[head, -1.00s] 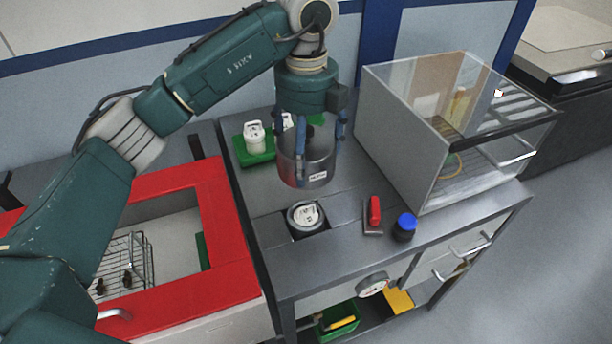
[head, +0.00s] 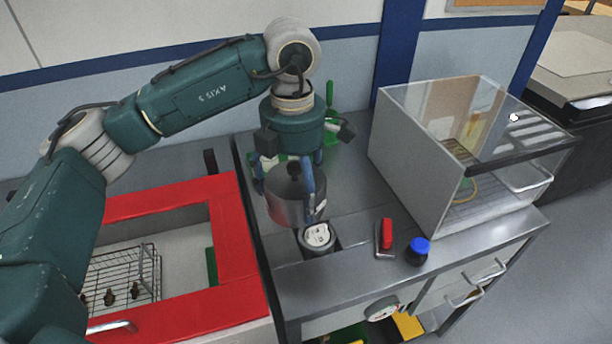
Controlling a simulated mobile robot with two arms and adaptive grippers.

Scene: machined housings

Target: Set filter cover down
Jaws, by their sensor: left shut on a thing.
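The filter cover (head: 285,208) is a silver metal cylinder with a dark knob on top. My left gripper (head: 291,190) is shut on it, with blue fingers around its sides. The cover is tilted a little and appears held above the bench, behind and to the left of a round housing (head: 318,236) with a white top, set in a square opening in the bench. The cover overlaps the housing's back edge in the head view, so I cannot tell the gap between them. My right gripper is not in view.
A clear-sided box (head: 465,150) stands at the right of the bench. A red-handled tool (head: 386,236) and a blue-capped jar (head: 418,251) stand near the front. A red-rimmed sink (head: 232,225) with a wire basket (head: 122,278) is at the left.

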